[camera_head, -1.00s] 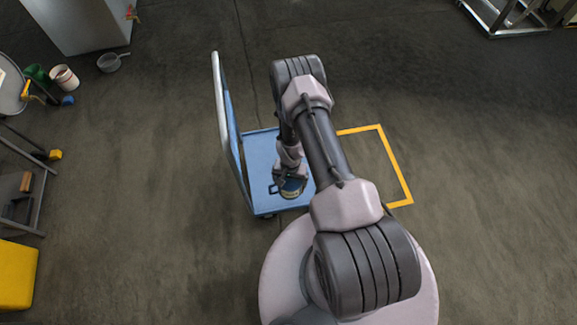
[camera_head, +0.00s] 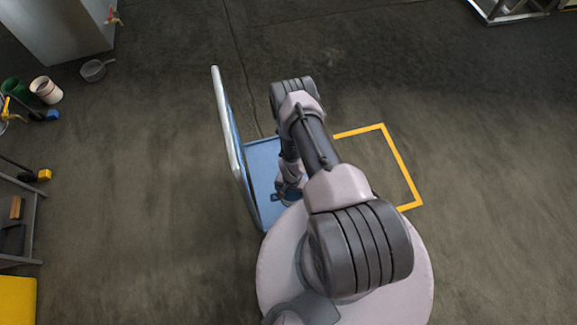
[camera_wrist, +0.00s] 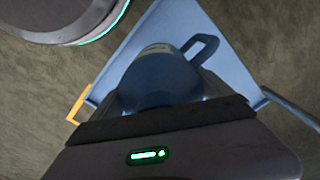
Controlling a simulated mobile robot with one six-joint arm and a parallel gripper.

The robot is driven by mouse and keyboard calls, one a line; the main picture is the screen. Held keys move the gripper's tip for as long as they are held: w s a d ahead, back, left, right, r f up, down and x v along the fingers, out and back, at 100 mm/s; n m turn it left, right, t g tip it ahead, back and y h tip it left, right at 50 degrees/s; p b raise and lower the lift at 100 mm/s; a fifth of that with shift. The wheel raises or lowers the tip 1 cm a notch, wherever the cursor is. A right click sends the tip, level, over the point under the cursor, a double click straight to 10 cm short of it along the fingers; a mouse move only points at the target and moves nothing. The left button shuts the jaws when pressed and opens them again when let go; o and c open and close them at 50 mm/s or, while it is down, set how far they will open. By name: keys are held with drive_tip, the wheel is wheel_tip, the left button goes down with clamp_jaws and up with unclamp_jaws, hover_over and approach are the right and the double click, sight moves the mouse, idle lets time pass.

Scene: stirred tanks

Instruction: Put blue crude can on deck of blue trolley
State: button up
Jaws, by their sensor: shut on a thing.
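The blue crude can (camera_wrist: 158,78) shows in the wrist view, with a loop handle and a pale patch on its top. My gripper (camera_wrist: 160,108) is shut on it. The blue trolley's deck (camera_wrist: 215,45) lies beneath the can in that view. Whether the can touches the deck I cannot tell. In the head view the trolley deck (camera_head: 262,155) lies left of my arm, with an upright push handle (camera_head: 226,120) on its left side. My gripper (camera_head: 286,194) is over the near part of the deck, and the can is mostly hidden there.
A yellow floor outline (camera_head: 402,165) lies right of the trolley. At the left are a white pot (camera_head: 46,90), a grey pan (camera_head: 94,70), a metal stand (camera_head: 32,215) and a yellow box (camera_head: 17,300). The floor between them and the trolley is clear.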

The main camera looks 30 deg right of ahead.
drive_tip(key=f+b, duration=0.5)
drive_tip(key=f, duration=0.5)
drive_tip(key=shift+w+f+b, duration=0.1)
drive_tip(key=shift+w+b, duration=0.1)
drive_tip(key=shift+b, duration=0.2)
drive_tip(key=o, duration=1.8)
